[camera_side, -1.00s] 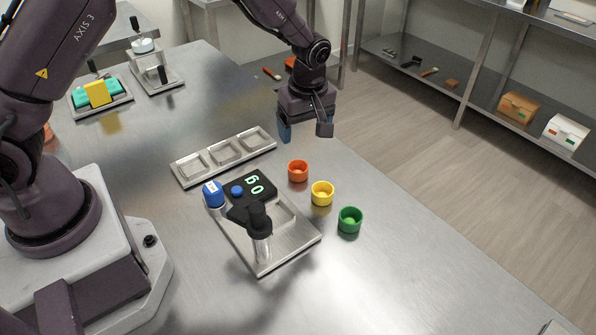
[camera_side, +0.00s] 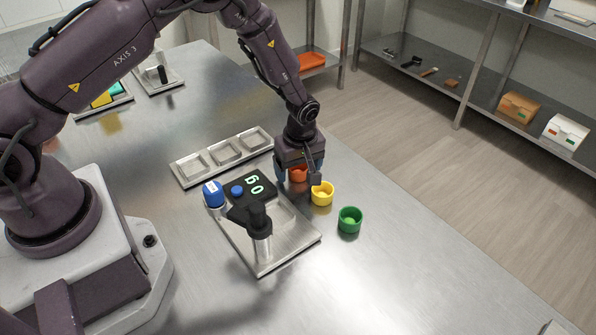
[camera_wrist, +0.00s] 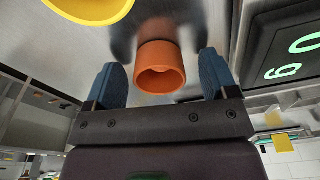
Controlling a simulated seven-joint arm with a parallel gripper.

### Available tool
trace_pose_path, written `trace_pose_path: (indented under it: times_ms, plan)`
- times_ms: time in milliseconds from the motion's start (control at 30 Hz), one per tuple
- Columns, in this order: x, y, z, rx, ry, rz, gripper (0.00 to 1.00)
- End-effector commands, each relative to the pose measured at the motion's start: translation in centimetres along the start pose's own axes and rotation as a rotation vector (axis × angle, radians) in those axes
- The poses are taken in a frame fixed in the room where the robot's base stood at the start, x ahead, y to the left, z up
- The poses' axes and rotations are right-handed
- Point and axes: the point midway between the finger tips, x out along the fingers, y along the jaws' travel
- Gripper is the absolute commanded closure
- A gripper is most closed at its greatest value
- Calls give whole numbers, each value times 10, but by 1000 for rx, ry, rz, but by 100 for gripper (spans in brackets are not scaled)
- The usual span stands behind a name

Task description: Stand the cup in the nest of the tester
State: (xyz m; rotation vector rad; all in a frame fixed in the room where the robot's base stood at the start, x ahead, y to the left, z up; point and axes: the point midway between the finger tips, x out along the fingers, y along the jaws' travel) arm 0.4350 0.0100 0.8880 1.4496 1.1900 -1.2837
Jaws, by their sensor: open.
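Three small cups stand in a row on the metal table: an orange cup (camera_side: 298,174), a yellow cup (camera_side: 322,194) and a green cup (camera_side: 350,220). My gripper (camera_side: 299,180) is open and low over the orange cup. In the wrist view the orange cup (camera_wrist: 160,68) shows between and just beyond the two blue fingertips (camera_wrist: 162,75), with a gap on each side. The yellow cup (camera_wrist: 90,8) is at the upper left there.
A metal tray with three compartments (camera_side: 187,181) lies behind the tester. The table is clear to the right of the green cup.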

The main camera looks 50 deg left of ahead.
Motion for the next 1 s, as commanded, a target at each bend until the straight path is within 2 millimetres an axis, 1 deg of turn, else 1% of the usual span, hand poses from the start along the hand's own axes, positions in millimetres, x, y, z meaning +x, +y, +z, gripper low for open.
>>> trace_pose_path:
  times_ms: [100,133,333,367,767,867,967,1000]
  plan:
    - [0,0,0,0,0,0,21]
    - [0,0,0,0,0,0,26]
    - [0,0,0,0,0,0,71]
    - [-1,0,0,0,0,0,74]
    - [-3,0,0,0,0,1,74]
    - [-10,1,-1,0,1,2,74]
    - [-22,1,-3,0,1,3,74]
    - [-30,1,-4,0,0,5,74]
